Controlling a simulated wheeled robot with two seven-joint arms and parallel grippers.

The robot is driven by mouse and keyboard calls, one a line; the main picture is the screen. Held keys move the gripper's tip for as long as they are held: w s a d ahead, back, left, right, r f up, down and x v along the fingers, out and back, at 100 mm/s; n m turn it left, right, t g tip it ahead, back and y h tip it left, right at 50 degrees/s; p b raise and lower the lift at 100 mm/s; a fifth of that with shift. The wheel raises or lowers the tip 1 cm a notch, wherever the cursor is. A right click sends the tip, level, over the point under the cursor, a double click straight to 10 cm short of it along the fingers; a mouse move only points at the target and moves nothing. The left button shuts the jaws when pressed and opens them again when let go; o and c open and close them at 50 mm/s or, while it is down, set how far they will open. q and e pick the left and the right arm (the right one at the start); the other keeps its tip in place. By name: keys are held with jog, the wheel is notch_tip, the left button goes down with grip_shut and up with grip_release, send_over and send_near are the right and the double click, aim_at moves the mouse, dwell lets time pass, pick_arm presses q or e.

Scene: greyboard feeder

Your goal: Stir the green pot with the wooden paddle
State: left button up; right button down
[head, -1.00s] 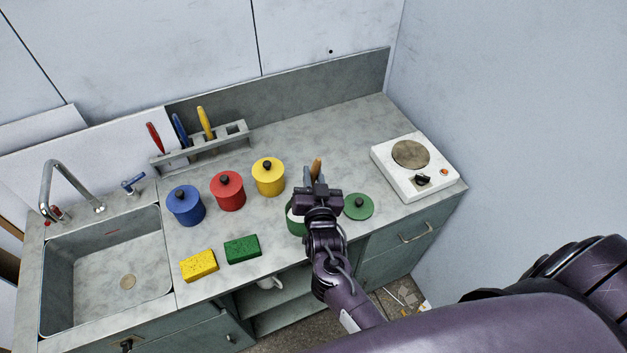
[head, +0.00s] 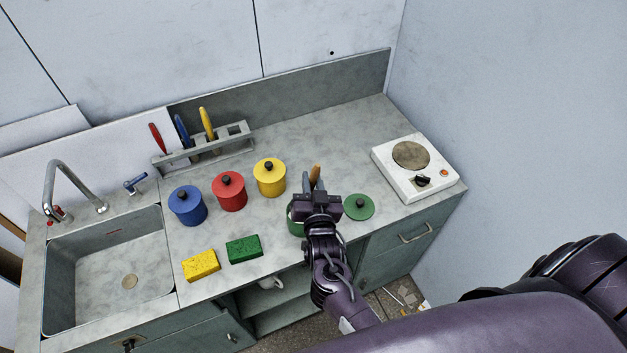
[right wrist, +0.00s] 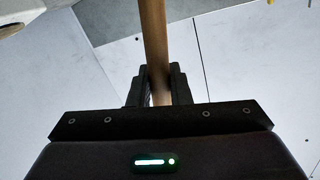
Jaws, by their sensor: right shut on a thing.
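The green pot (head: 294,221) stands without its lid on the counter, mostly hidden behind my right gripper. Its green lid (head: 358,207) lies on the counter just to the right. My right gripper (head: 313,184) is over the pot and shut on the wooden paddle (head: 316,171), whose handle end sticks up above the fingers. In the right wrist view the handle (right wrist: 153,40) runs between the two fingers (right wrist: 159,85). The paddle's lower end is hidden, so I cannot tell how deep it is in the pot. My left gripper is not in view.
Blue (head: 187,207), red (head: 230,192) and yellow (head: 269,178) lidded pots stand to the left. Yellow (head: 201,265) and green (head: 244,249) sponges lie in front. A rack (head: 205,150) holds coloured-handled tools at the back. A hot plate (head: 416,168) is at right, a sink (head: 105,270) at left.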

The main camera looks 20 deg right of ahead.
jog(key=shift+d, duration=0.1)
jog(key=shift+w+r, duration=0.1)
jog(key=shift+r, duration=4.55)
jog(key=shift+a, duration=0.2)
